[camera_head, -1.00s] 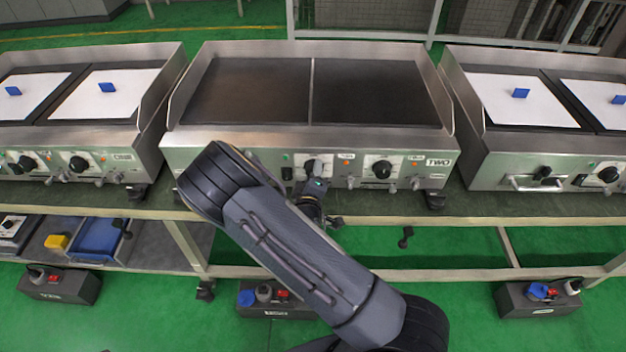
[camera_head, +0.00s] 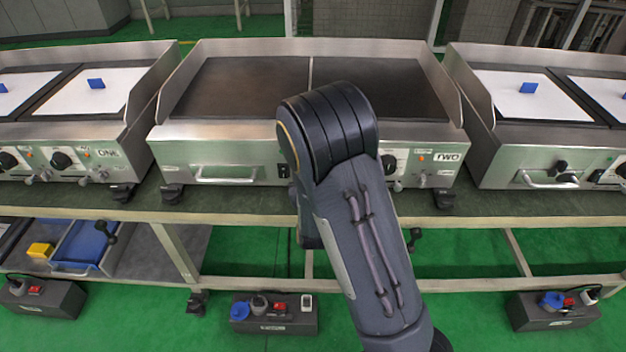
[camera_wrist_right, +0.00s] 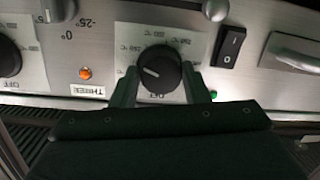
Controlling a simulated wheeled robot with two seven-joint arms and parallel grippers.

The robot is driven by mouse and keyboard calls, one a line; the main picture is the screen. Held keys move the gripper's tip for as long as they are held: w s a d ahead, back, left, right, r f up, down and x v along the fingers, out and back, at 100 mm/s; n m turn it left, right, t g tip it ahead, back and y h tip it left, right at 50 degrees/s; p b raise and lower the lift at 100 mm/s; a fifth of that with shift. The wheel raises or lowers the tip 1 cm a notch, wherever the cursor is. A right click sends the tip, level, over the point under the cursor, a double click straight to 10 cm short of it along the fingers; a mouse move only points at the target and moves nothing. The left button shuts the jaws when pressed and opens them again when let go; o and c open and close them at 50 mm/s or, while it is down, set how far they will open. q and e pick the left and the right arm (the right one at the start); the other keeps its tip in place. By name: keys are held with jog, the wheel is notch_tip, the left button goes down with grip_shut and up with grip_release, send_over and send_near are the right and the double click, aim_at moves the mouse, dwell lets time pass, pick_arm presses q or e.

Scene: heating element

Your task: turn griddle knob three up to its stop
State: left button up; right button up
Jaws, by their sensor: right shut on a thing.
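The griddle marked TWO (camera_head: 310,50) stands in the middle of the head view. In the right wrist view, which is upside down, a round black knob (camera_wrist_right: 158,68) sits on a white dial beside the THREE label (camera_wrist_right: 88,90). Its white pointer line points left and slightly up in that view, away from the OFF mark below. My right gripper (camera_wrist_right: 161,89) is shut on this knob, one finger on each side. In the head view my right arm (camera_head: 350,200) hides this knob and the gripper. My left gripper is not in view.
Beside the knob are a black rocker switch (camera_wrist_right: 229,47), a lit green lamp (camera_wrist_right: 213,95) and an orange lamp (camera_wrist_right: 85,73). A drawer handle (camera_head: 225,175) is left of my arm. Another knob (camera_head: 388,165) is right of it. Griddles with white sheets stand on both sides.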

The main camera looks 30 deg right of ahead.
jog(key=shift+f+m+t+y+b, duration=0.15)
jog(key=shift+m+t+b, duration=0.3)
jog(key=shift+m+b, duration=2.6)
jog(key=shift+f+m+t+y+b, duration=0.1)
jog(key=shift+m+t+y+b, duration=0.25)
jog(key=shift+m+b, duration=2.7)
jog(key=shift+n+b, duration=0.95)
jog(key=shift+n, duration=0.05)
jog(key=o, duration=1)
jog(key=shift+r, duration=0.1)
jog(key=shift+c, duration=0.2)
jog(key=p+v, duration=0.1)
jog(key=v, duration=0.7)
jog(key=shift+p, duration=0.35)
